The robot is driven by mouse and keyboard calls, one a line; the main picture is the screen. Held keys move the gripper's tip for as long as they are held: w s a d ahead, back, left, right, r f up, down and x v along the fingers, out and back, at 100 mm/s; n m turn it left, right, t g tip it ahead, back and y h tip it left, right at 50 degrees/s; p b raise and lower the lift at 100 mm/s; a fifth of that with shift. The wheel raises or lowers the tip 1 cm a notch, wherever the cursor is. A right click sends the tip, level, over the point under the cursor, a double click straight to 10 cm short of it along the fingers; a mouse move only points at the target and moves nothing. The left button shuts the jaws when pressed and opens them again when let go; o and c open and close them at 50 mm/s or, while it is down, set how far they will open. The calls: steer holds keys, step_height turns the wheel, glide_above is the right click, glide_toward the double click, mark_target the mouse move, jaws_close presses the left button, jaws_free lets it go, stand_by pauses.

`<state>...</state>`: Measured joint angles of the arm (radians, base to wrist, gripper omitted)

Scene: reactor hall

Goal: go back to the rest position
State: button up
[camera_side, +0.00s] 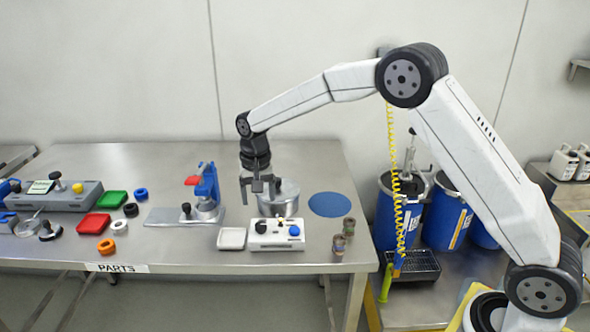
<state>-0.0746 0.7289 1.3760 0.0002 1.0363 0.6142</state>
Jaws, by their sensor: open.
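My gripper (258,199) hangs from my white arm over the steel table, pointing down, and is open. Nothing shows between its fingers. It is in front of the left part of a round metal pot (284,195); I cannot tell whether they touch. A white control box (276,235) with a joystick and coloured buttons stands just in front of the pot. No marked rest position can be made out in this view.
A blue press (207,187) stands left of my gripper. Red (94,223) and green (110,199) trays and several rings lie further left. A blue disc (329,204) lies right of the pot, with two small cylinders nearby. Blue drums (447,215) stand beyond the table's right edge.

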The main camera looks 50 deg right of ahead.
steer(key=shift+s, duration=0.1)
steer(key=shift+s+d+r, duration=0.1)
steer(key=shift+s+d, duration=0.05)
steer(key=shift+s, duration=0.35)
steer(key=s+d+f+n+t, duration=0.1)
steer(key=s+d+n, duration=0.1)
steer(key=s, duration=1)
steer(key=s+d+f+n+t, duration=0.1)
steer(key=s+n, duration=0.3)
steer(key=s, duration=0.8)
steer(key=shift+s+d+t, duration=0.3)
steer(key=shift+s+d, duration=0.05)
steer(key=shift+s, duration=0.05)
